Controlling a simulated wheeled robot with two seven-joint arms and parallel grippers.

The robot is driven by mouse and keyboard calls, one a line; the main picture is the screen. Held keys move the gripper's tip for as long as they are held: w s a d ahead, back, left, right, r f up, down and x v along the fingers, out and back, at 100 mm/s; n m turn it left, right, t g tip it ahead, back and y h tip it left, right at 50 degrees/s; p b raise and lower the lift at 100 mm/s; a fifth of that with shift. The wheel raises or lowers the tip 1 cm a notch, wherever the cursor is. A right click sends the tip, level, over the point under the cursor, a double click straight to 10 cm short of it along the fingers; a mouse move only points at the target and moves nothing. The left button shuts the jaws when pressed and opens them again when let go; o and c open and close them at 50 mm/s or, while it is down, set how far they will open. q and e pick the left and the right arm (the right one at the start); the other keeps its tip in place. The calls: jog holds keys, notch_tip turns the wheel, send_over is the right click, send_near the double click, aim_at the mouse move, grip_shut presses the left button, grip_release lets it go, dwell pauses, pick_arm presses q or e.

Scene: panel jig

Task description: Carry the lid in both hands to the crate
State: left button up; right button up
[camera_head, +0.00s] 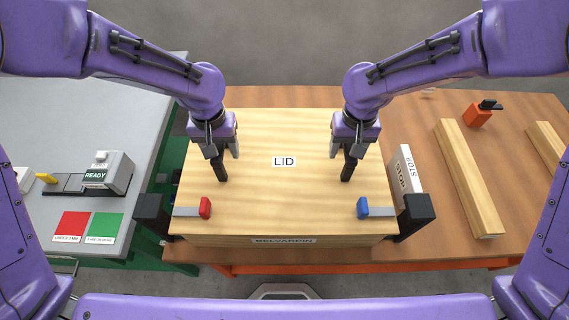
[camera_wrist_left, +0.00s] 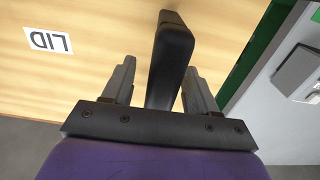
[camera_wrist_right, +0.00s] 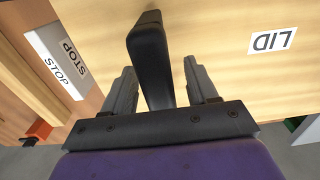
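The lid (camera_head: 284,195) is a pale wooden panel marked LID, lying flat in the middle of the head view. It has two upright black handles, the left one (camera_head: 222,167) and the right one (camera_head: 348,168). My left gripper (camera_wrist_left: 158,72) is over the left handle, a finger on each side with a gap showing, so it looks open. My right gripper (camera_wrist_right: 160,75) is likewise around the right handle, fingers apart from it. A front face with a label reading BELVARDIN (camera_head: 283,241) shows below the lid's front edge; I cannot tell whether this is the crate.
A red-tipped clamp (camera_head: 205,207) and a blue-tipped clamp (camera_head: 363,207) reach over the front corners from black blocks. A white STOP block (camera_head: 406,175) stands close at the right. Wooden bars (camera_head: 468,180) lie farther right. A grey table (camera_head: 60,120) with a READY box (camera_head: 108,174) is at left.

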pick_arm(q)
jog(key=shift+r, duration=0.1)
notch_tip(320, 180, up, 11)
jog(key=shift+r, duration=0.4)
pick_arm(e)
jog(key=shift+r, duration=0.1)
notch_tip(320, 180, up, 11)
jog(key=shift+r, duration=0.45)
pick_arm(q)
jog(key=shift+d, duration=0.1)
pick_arm(e)
jog(key=shift+f, duration=0.1)
